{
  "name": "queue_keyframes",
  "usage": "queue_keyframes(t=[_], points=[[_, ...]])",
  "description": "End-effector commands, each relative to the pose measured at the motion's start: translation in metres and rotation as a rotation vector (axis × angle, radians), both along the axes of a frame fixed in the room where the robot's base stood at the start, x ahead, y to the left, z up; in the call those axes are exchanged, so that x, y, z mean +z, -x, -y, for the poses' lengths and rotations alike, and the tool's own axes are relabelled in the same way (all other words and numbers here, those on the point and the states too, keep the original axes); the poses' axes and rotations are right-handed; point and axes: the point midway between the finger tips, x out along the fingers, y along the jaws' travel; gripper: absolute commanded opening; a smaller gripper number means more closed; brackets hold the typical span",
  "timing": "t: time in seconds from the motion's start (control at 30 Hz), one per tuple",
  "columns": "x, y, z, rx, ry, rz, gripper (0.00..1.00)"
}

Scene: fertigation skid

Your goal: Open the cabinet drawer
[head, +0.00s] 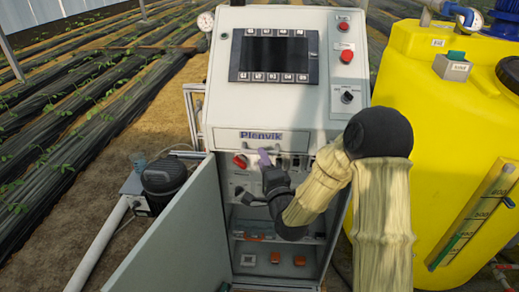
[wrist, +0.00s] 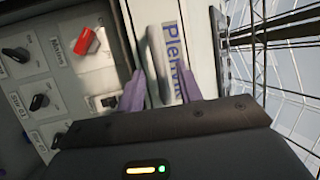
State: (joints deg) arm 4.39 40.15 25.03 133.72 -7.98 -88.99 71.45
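The cabinet (head: 222,105) is a pale grey control cabinet. Its drawer (head: 232,138) carries the "Plenvik" label below the sloped panel, and its front looks flush with the cabinet. My gripper (head: 264,157) is at the lower edge of the drawer front, its purple fingers pointing at it. In the wrist view the drawer's grey bar handle (wrist: 156,62) stands between my two fingers (wrist: 160,88). The fingers look apart, with a narrow gap on the right side of the handle. Contact is not clear. My gripper hides part of the handle in the head view.
A cabinet door (head: 175,240) stands open at the lower left, showing shelves inside. A red switch (head: 240,161) and black knobs (wrist: 40,102) sit close by my gripper. A yellow tank (head: 435,110) stands at the right. A pump (head: 164,178) is at the left.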

Motion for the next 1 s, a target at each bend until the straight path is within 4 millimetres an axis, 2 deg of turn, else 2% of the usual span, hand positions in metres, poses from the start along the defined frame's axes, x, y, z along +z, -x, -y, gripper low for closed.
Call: queue_keyframes(t=[0.1,0.23,0.57,0.6,0.77,0.8,1.0], points=[[0.006,-0.017,-0.006,0.000,0.000,0.000,0.36],[0.007,-0.029,-0.011,0.000,0.000,0.001,0.36],[0.006,-0.034,-0.013,-0.001,0.000,0.000,0.36],[0.006,-0.034,-0.013,0.000,0.000,0.000,0.34],[0.006,-0.034,-0.013,0.000,0.000,0.000,0.02],[0.006,-0.034,-0.013,0.000,0.000,0.000,0.00],[0.006,-0.034,-0.013,0.000,0.000,0.000,0.00]])
